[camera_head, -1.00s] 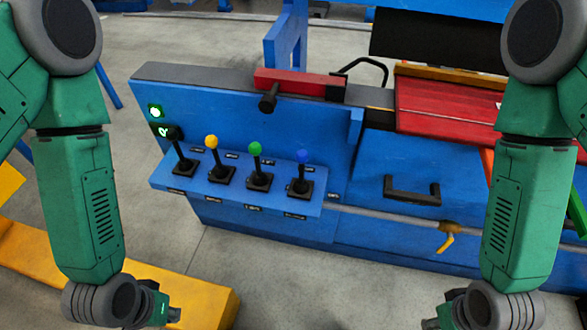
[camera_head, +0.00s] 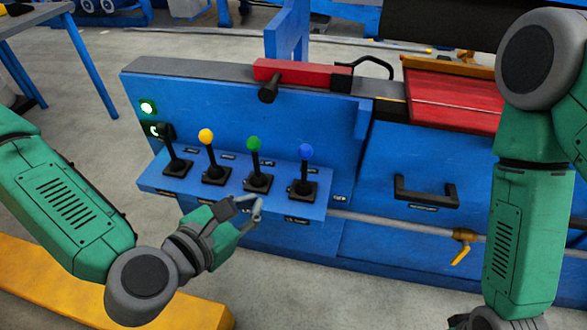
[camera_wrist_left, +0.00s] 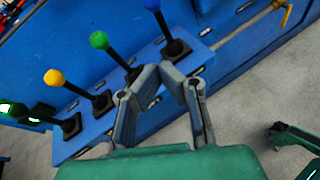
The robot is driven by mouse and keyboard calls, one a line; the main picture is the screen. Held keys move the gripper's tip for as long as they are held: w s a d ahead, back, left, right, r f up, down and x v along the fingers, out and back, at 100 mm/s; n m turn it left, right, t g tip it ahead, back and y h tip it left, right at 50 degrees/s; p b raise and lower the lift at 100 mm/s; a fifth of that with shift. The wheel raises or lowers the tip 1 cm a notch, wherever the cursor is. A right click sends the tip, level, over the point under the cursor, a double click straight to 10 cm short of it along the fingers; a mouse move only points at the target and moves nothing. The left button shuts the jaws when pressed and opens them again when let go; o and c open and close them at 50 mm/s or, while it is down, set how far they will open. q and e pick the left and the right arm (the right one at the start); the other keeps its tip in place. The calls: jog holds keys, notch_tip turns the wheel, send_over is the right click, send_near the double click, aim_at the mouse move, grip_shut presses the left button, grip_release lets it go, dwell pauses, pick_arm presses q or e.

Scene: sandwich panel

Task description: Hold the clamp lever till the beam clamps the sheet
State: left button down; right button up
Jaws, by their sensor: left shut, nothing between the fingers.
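A blue control shelf (camera_head: 235,212) carries a row of upright levers: black-knobbed (camera_head: 167,148), yellow-knobbed (camera_head: 208,150), green-knobbed (camera_head: 254,158) and blue-knobbed (camera_head: 304,165). Their labels are too small to read, so I cannot tell which is the clamp lever. My left gripper (camera_head: 252,207) is shut and empty, in front of the shelf and below the green lever, apart from it. In the left wrist view its fingers (camera_wrist_left: 164,76) show near the bases of the green lever (camera_wrist_left: 113,56) and blue lever (camera_wrist_left: 163,28). My right gripper (camera_head: 460,321) is mostly cut off at the bottom edge. The beam and sheet are not clearly identifiable.
A red block (camera_head: 300,74) with a black knob sits on the machine's top. A red panel (camera_head: 455,100) lies at right. A black handle (camera_head: 427,195), a pipe and a yellow valve (camera_head: 463,240) are on the front. A yellow floor beam (camera_head: 60,280) runs at lower left.

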pick_arm(q)
jog(key=shift+r, duration=0.1)
jog(key=b, duration=0.3)
send_near(304, 171)
jog(key=w, duration=0.2)
jog(key=w+d, duration=0.1)
jog(key=w, duration=0.1)
jog(key=w+d+b, duration=0.1)
jog(key=shift+w+d+r, duration=0.3)
jog(key=shift+w+r, duration=0.1)
